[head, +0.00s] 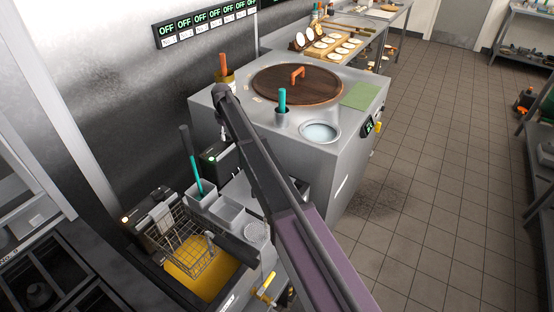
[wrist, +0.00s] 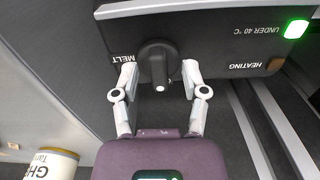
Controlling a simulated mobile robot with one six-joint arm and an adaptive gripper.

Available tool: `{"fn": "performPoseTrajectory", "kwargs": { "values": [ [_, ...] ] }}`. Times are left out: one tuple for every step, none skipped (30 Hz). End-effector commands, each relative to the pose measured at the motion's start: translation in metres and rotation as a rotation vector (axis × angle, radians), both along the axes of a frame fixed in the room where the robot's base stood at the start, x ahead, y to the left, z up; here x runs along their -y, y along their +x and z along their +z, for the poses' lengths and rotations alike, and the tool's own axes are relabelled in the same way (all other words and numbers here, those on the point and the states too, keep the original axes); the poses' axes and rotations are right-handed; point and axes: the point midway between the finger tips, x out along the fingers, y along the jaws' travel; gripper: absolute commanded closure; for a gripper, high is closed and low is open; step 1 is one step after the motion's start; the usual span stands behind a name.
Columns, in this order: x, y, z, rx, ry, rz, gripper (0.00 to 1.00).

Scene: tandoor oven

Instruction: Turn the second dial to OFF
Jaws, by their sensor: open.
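In the wrist view a black round dial (wrist: 158,60) sits on a dark panel (wrist: 220,45), with a white dot on its edge toward the bottom of the picture. The panel's lettering is upside down: MELT left of the dial, HEATING and UNDER 40 °C to the right beside a lit green lamp (wrist: 295,29). My gripper (wrist: 160,77) is open, one pale finger on each side of the dial. I cannot tell whether the fingers touch it. In the head view a dark box with a green light (head: 215,155) stands beside my arm; my fingers cannot be made out there.
A fryer basket (head: 190,258) hangs over yellow oil near the bottom. The steel tandoor (head: 335,165) with a wooden lid (head: 325,88) stands behind my arm. Several OFF signs (head: 205,20) line the wall. A white jar (wrist: 52,163) is at lower left of the wrist view.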

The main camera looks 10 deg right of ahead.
Motion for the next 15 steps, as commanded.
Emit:
{"fn": "performPoseTrajectory", "kwargs": {
  "values": [
    [0.0001,0.0001,0.0000,0.000,0.000,-0.020,0.43],
    [0.0001,0.0001,0.0000,0.000,0.000,-0.034,0.43],
    [0.0001,0.0002,0.0000,0.000,0.000,-0.055,0.43],
    [0.0001,0.0002,0.0000,0.000,0.000,-0.071,0.43],
    [0.0001,0.0002,0.0000,0.000,0.000,-0.088,0.43],
    [0.0001,0.0002,0.0000,0.000,0.000,-0.113,0.43],
    [0.0002,0.0001,0.0000,0.000,0.000,-0.131,0.43],
    [0.0001,0.0002,0.0000,0.000,0.000,-0.151,0.43],
    [0.0001,0.0002,0.0000,0.000,0.000,-0.178,0.43],
    [0.0003,0.0002,0.0000,0.000,0.000,-0.197,0.43],
    [0.0003,0.0002,0.0000,0.000,0.000,-0.217,0.43],
    [0.0003,0.0002,0.0000,0.000,0.000,-0.244,0.43],
    [0.0002,0.0002,0.0000,0.000,0.000,-0.264,0.43],
    [0.0003,0.0002,0.0000,0.000,0.000,-0.283,0.43],
    [0.0003,0.0002,0.0000,0.000,0.000,-0.309,0.43]
  ]
}}
